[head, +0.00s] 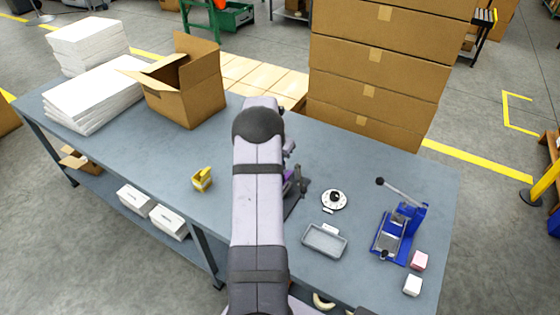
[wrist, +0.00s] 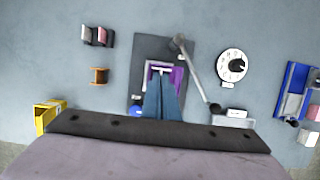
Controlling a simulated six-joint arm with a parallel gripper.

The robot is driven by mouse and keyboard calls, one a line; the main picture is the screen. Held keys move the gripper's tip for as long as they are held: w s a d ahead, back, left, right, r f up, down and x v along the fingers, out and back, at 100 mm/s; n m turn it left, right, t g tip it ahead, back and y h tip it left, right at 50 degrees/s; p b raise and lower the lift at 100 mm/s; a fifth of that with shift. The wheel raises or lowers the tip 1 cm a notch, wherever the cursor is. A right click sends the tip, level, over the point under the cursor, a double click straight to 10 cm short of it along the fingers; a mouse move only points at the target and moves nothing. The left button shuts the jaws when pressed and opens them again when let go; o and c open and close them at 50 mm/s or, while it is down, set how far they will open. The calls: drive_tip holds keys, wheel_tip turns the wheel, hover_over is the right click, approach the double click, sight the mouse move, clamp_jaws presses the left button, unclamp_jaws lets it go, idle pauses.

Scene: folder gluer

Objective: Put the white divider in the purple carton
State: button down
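In the wrist view the purple carton (wrist: 179,75) sits open on a dark plate with a lever beside it. In the head view only a purple sliver (head: 289,187) shows to the right of my arm, which hides the rest. My gripper (wrist: 162,80) reaches over the carton with its two blue fingers close together. A thin white piece, which looks like the white divider (wrist: 158,68), shows at the fingertips within the carton's outline. The fingers appear shut on it. I cannot tell how deep it is in the carton.
A grey lever (wrist: 195,75) slants close to the right of my fingers. A white dial (head: 334,200), a grey tray (head: 324,240) and a blue press (head: 398,232) stand to the right. A yellow dispenser (head: 202,179) and an open cardboard box (head: 188,92) stand left.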

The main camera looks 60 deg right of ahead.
drive_tip(key=shift+f, duration=0.2)
wheel_tip(320, 180, down, 4)
drive_tip(key=b, duration=0.3)
drive_tip(key=shift+r+b, duration=0.25)
drive_tip(key=shift+b, duration=0.05)
drive_tip(key=shift+f+b, duration=0.45)
drive_tip(key=shift+f, duration=0.6)
drive_tip(key=c, duration=2)
unclamp_jaws()
drive_tip(key=shift+r, duration=0.15)
drive_tip(key=shift+r+p, duration=4.25)
drive_tip(key=shift+r, duration=0.65)
